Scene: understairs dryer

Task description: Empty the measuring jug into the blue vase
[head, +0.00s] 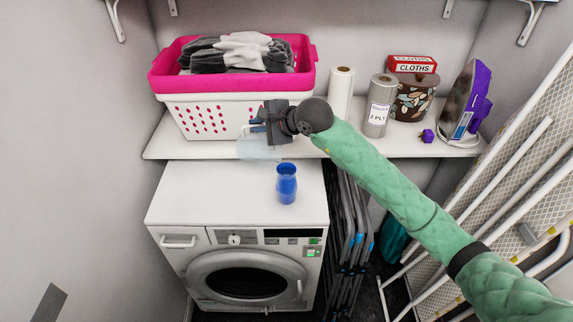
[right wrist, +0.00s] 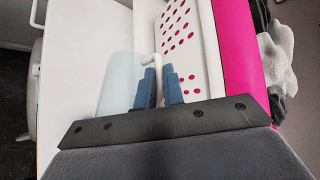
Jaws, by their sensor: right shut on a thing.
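The blue vase (head: 287,186) stands upright on top of the white dryer, near the right of its top. The measuring jug (head: 257,150) is a pale, see-through shape above the back of the dryer top, up and to the left of the vase. My right gripper (head: 256,126) is shut on the jug's handle. In the right wrist view the white handle (right wrist: 158,68) sits between the blue fingertips (right wrist: 158,88), with the clear jug body (right wrist: 121,85) beside it. I cannot tell the jug's contents or its exact tilt. My left gripper is not in view.
The dryer (head: 180,205) top is otherwise clear. On the shelf (head: 335,145) behind are a pink and white laundry basket (head: 205,110) close to the gripper, paper rolls (head: 377,108), a patterned pot (head: 414,98), a cloths box (head: 412,64) and an iron (head: 462,100).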

